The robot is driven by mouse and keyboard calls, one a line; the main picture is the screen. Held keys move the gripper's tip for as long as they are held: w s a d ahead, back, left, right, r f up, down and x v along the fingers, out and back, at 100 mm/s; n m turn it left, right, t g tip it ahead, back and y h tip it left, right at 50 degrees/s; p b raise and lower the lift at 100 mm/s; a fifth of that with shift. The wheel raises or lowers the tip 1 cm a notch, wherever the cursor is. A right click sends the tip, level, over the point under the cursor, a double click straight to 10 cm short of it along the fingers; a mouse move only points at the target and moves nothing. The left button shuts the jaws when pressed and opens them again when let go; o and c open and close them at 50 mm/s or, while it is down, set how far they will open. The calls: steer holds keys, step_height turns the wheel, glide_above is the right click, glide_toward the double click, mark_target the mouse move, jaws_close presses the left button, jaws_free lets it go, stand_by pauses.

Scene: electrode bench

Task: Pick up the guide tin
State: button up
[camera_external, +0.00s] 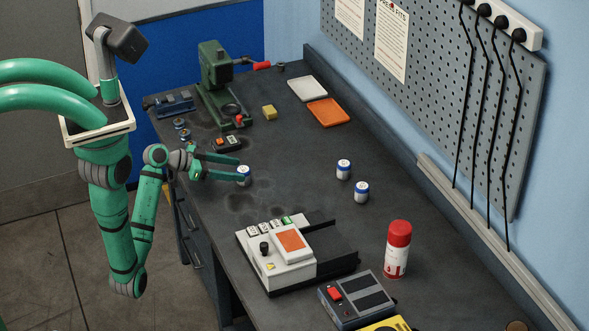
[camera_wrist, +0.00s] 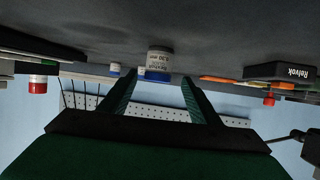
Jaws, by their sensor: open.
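In the wrist view, which is upside down, this tin (camera_wrist: 158,65) stands between or just beyond the open fingertips (camera_wrist: 158,77). Its grey label reads about "0.30 mm"; the other words are too small to read surely. I cannot tell which tin is called the guide tin.
A black device (camera_external: 228,143) lies just behind the gripper, with a green press (camera_external: 214,80) beyond. A white machine (camera_external: 270,262) and a red-capped can (camera_external: 397,250) stand in front. The bench between the tins is clear.

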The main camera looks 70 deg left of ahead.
mark_target(255, 181)
steer(key=shift+x, duration=3.8)
steer(key=shift+d+r, duration=0.1)
steer(key=shift+d, duration=0.1)
steer(key=c, duration=1.2)
step_height(255, 181, up, 10)
steer(key=shift+a+r, duration=0.1)
